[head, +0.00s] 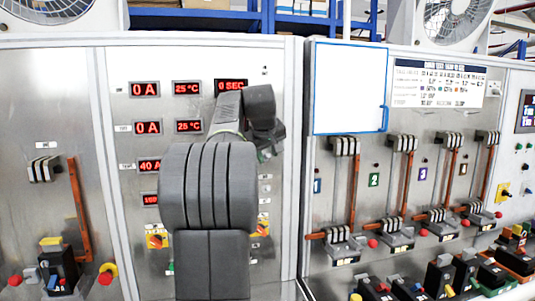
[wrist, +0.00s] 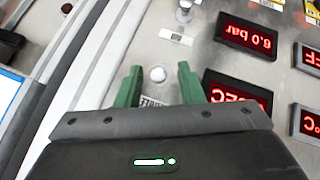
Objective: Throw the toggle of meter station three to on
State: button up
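My gripper (wrist: 159,67) shows in the wrist view as two green fingers, spread apart with nothing held. A small pale round knob (wrist: 158,74) on the metal panel shows between the fingers; I cannot tell the gap in depth or whether it is a toggle. A silver knob (wrist: 184,11) stands farther up, above a small white label. In the head view my dark arm covers the middle of the meter panel (head: 120,70), and the fingers are mostly hidden. A purple plate marked 3 (head: 422,174) is on the right panel. I cannot make out which toggle belongs to meter station three.
Red displays (head: 146,89) line the meter panel, and more (wrist: 247,36) show upside down in the wrist view. Orange-barred switches (head: 354,190) and several small breakers (head: 410,286) are on the right. A blue-edged white board (head: 349,88) hangs right of my arm.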

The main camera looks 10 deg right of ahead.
jog(key=b+v, duration=0.1)
jog(key=v, duration=1.3)
jog(key=shift+w+f, duration=0.1)
jog(key=p+x, duration=0.1)
jog(key=x, duration=1.2)
jog(key=shift+w+d+f, duration=0.15)
jog(key=shift+w+f, duration=0.1)
jog(key=shift+f, duration=0.05)
jog(key=shift+s, duration=0.1)
